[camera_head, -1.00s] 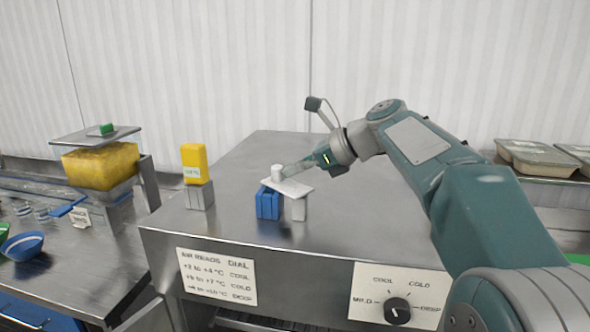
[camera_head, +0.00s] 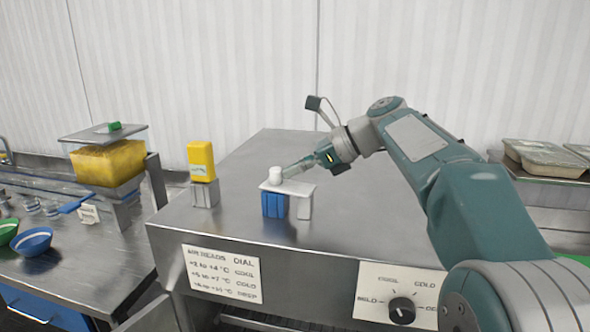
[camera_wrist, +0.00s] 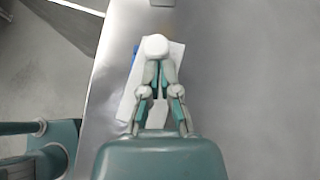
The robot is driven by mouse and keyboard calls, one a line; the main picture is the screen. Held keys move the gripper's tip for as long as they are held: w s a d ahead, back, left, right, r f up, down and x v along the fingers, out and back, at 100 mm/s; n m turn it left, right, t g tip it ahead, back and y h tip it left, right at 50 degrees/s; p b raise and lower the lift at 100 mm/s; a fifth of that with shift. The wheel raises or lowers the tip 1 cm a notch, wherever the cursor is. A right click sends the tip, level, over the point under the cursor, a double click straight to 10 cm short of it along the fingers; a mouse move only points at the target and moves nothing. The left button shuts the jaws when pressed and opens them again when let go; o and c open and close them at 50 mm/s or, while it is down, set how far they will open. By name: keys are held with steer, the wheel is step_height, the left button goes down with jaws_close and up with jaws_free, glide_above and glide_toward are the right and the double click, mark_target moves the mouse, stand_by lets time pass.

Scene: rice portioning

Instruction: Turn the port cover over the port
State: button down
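The port cover (camera_head: 297,188) is a flat white plate with a round white knob (camera_head: 275,172) standing on its left end. It lies level over a blue block (camera_head: 274,205) and a pale post (camera_head: 304,208) beside it. In the wrist view the cover (camera_wrist: 130,104) extends below the knob (camera_wrist: 155,45). My gripper (camera_head: 286,171) comes in from the right, low over the cover. In the wrist view its fingers (camera_wrist: 160,62) converge to a narrow gap and look shut, with their tips against the knob's near side. The knob hides the very tips. The port itself cannot be made out.
A yellow block (camera_head: 201,160) stands on a grey block (camera_head: 204,193) to the left. A dial (camera_head: 401,310) and two written cards are on the bench front. Bowls (camera_head: 31,242) and a bin of yellow grains (camera_head: 108,163) are farther left. The steel top (camera_head: 236,240) is otherwise clear.

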steer(key=shift+w+d, duration=0.1)
steer(key=shift+d, duration=0.2)
stand_by(0.6)
